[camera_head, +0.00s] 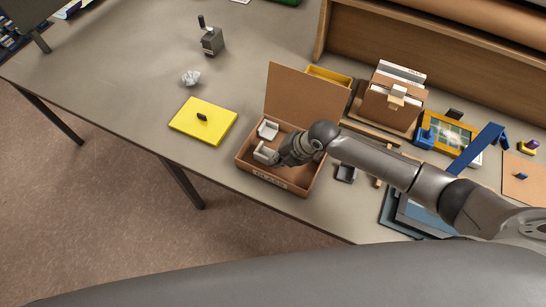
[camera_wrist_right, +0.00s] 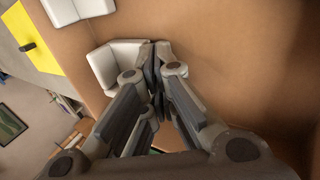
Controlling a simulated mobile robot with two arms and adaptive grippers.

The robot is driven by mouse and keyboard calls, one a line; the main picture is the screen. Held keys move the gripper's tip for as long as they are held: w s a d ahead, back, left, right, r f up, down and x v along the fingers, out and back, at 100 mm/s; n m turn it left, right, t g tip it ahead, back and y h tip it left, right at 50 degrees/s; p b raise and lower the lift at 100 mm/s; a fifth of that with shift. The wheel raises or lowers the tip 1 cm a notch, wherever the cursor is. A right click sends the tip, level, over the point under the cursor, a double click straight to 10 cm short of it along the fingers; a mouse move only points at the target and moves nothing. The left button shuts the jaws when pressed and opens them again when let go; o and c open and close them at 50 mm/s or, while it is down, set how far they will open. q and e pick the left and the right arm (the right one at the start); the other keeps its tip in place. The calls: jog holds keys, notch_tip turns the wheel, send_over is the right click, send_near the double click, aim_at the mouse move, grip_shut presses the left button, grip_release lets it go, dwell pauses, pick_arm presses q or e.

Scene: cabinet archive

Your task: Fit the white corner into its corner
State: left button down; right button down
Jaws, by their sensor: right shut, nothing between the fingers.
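An open brown cardboard box (camera_head: 243,164) with its lid raised stands near the table's front edge. Inside are two white corner pieces: one (camera_head: 268,130) toward the back left, another (camera_head: 262,154) nearer the front. My right gripper (camera_head: 279,158) is inside the box, just right of the nearer piece. In the right wrist view my right gripper (camera_wrist_right: 157,66) is shut and empty, its tips beside that white corner (camera_wrist_right: 118,62); I cannot tell if they touch. The other white piece (camera_wrist_right: 80,8) shows at the top edge. My left gripper is not in view.
A yellow pad (camera_head: 205,128) lies left of the box, with crumpled paper (camera_head: 190,78) behind it. A dark grey corner-like piece (camera_head: 346,172) lies right of the box. A brown file holder (camera_head: 390,105) and a yellow-framed picture (camera_head: 448,135) stand further right. The table's left part is mostly clear.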

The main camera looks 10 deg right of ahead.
aim_at(267, 155)
jog(key=shift+w+a+b, duration=0.3)
jog(key=shift+w+a, duration=0.15)
jog(key=shift+a, duration=0.2)
jog(key=shift+w+a+b, duration=0.3)
jog(key=shift+w+a, duration=0.15)
jog(key=shift+a, duration=0.2)
jog(key=shift+s+d+p, duration=0.45)
jog(key=shift+s+d, duration=0.1)
jog(key=shift+d, duration=0.25)
jog(key=shift+s+d+p, duration=0.3)
jog(key=shift+s+d, duration=0.3)
jog(key=shift+d, duration=0.25)
jog(key=shift+s+d+p, duration=0.25)
jog(key=shift+s+d, duration=0.35)
jog(key=shift+d, duration=0.25)
jog(key=v, duration=1.2)
